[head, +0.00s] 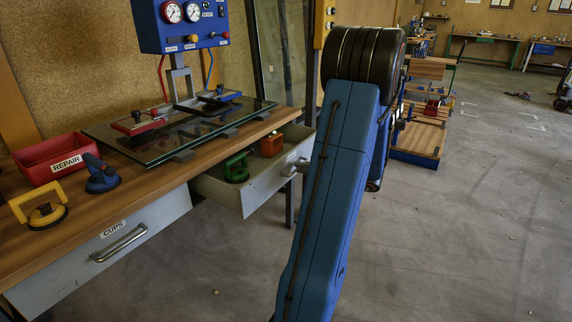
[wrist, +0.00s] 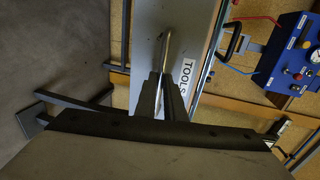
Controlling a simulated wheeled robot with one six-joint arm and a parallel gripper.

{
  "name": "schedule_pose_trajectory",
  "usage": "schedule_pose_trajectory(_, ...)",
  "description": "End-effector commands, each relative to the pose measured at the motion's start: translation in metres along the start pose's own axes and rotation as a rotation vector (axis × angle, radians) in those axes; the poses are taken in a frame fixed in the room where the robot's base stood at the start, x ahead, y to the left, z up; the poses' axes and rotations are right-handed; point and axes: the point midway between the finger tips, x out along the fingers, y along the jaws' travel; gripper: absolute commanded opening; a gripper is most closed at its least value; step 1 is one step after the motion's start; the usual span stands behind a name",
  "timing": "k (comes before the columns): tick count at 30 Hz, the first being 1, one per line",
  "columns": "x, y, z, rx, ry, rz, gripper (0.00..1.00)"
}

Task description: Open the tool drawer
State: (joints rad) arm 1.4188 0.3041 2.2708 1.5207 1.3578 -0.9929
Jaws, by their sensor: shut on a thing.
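The tool drawer (head: 262,186) is at the right end of the bench and stands pulled out, its inside showing. A green tool (head: 236,167) and an orange-red thing (head: 272,144) are in it. In the wrist view its grey front (wrist: 197,30) carries the TOOLS label (wrist: 186,75) and a metal bar handle (wrist: 167,45). My gripper (wrist: 163,82) is shut on this handle, one finger on each side. In the head view my blue arm hides most of the gripper and part of the drawer front.
The CUPS drawer (head: 150,238) sits to the left under the wooden bench top (head: 75,225). On the bench are a glass sheet (head: 150,147), a red REPAIR bin (head: 62,158) and yellow (head: 46,214) and blue (head: 101,176) suction cups. The floor (head: 450,240) on the right is mostly clear.

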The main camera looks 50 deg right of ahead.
Motion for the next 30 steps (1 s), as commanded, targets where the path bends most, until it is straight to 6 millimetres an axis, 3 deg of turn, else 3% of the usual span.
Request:
schedule_pose_trajectory(6,-0.055,0.012,-0.001,0.002,0.005,0.001,0.00)
schedule_pose_trajectory(13,-0.093,0.020,0.000,0.001,0.003,0.000,0.00)
schedule_pose_trajectory(21,-0.113,0.024,0.000,0.001,0.001,0.000,0.00)
schedule_pose_trajectory(30,-0.115,0.025,0.000,0.000,0.000,0.000,0.00)
